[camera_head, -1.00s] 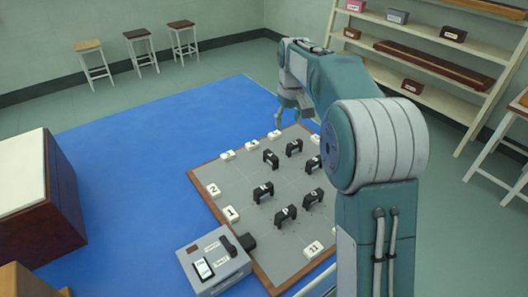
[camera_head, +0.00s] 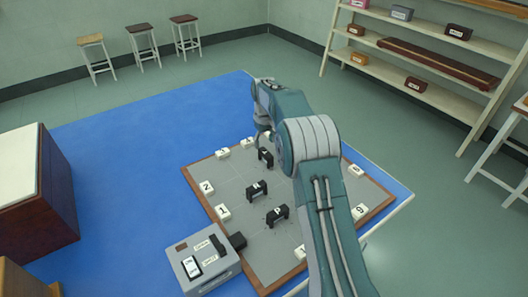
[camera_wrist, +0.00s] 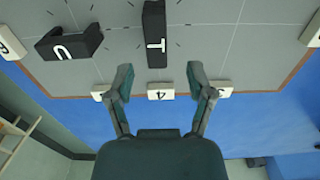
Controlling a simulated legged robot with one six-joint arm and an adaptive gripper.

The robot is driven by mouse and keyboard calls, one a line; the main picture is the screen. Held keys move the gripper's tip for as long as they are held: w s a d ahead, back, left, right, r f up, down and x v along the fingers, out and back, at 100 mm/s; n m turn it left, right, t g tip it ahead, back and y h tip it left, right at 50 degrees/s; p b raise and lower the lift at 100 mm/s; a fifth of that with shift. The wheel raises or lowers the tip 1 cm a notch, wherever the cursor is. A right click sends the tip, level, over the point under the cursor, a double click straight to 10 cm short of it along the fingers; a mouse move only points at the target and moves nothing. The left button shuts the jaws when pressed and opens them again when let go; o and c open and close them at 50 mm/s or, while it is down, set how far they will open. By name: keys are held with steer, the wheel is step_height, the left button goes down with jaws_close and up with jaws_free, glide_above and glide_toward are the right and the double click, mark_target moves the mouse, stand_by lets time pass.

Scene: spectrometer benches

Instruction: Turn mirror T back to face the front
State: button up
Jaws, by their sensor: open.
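Mirror T (camera_wrist: 155,35) is a black block with a white T on top, upright on the grey board (camera_wrist: 205,45). Its long side runs up and down the wrist picture. My gripper (camera_wrist: 160,80) is open and empty, its two fingers apart on either side of the block's near end, not visibly touching it. In the head view my gripper (camera_head: 264,134) hangs just above and behind a black arch-shaped mirror (camera_head: 266,158), which seems to be T; its letter is too small to read there.
Mirror U (camera_wrist: 70,43) stands left of T in the wrist view, set at an angle. White number tags, including 4 (camera_wrist: 160,92), line the board's edge. More black mirrors (camera_head: 277,216) and a grey box (camera_head: 203,259) are nearer. My arm hides the board's right part.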

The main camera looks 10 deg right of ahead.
mark_target(266, 152)
steer(key=f, duration=0.4)
steer(key=shift+d, duration=0.4)
steer(key=shift+a+f, duration=0.1)
steer(key=shift+f, duration=0.35)
steer(key=shift+a, duration=0.15)
steer(key=shift+c, duration=0.6)
jaws_close()
